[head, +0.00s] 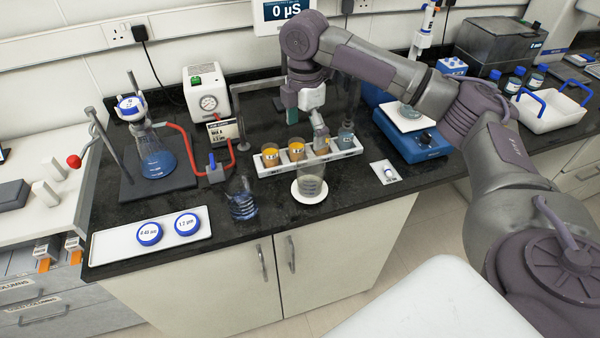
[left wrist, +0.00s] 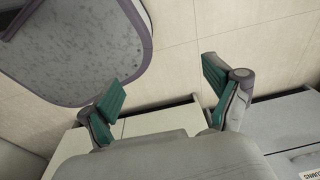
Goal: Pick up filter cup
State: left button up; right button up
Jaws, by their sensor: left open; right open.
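Two round filter pieces with blue rims and white labelled tops lie on a white tray (head: 110,246) at the front left: a left one (head: 149,233) and a right one (head: 187,223). A similar blue-and-white piece (head: 131,106) sits on top of a flask (head: 156,155) holding blue liquid. I cannot tell which of these is the filter cup. My right gripper (head: 318,112) is open, pointing down above the white rack, well to the right of these pieces. My left gripper (left wrist: 162,76) is open and empty in the left wrist view, above floor and cabinets; the head view does not show it.
A white rack (head: 271,171) holds amber jars and other containers. A beaker (head: 242,202) of dark liquid and a cup (head: 311,184) on a white disc stand at the front edge. A pump (head: 207,92) is at the back. A blue stirrer (head: 415,148) stands on the right.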

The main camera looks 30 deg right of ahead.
aim_at(311, 174)
jog(key=f, duration=0.2)
jog(key=f+p, duration=0.1)
jog(key=f, duration=0.2)
jog(key=s+f, duration=0.1)
jog(key=f, duration=0.1)
jog(key=shift+d+f, duration=0.1)
jog(key=shift+f, duration=0.35)
jog(key=shift+s+d+f+p, duration=0.1)
jog(key=shift+d+f+p, duration=0.2)
jog(key=shift+f+p, duration=0.4)
notch_tip(311, 174, down, 3)
jog(key=shift+s+d+f+p, duration=0.1)
jog(key=shift+d+f+p, duration=0.1)
jog(key=shift+p, duration=0.25)
jog(key=shift+f, duration=0.2)
pick_arm(q)
jog(key=s+r, duration=0.3)
jog(key=shift+d, duration=0.2)
pick_arm(e)
jog(key=shift+a, duration=0.1)
jog(key=c, duration=1.3)
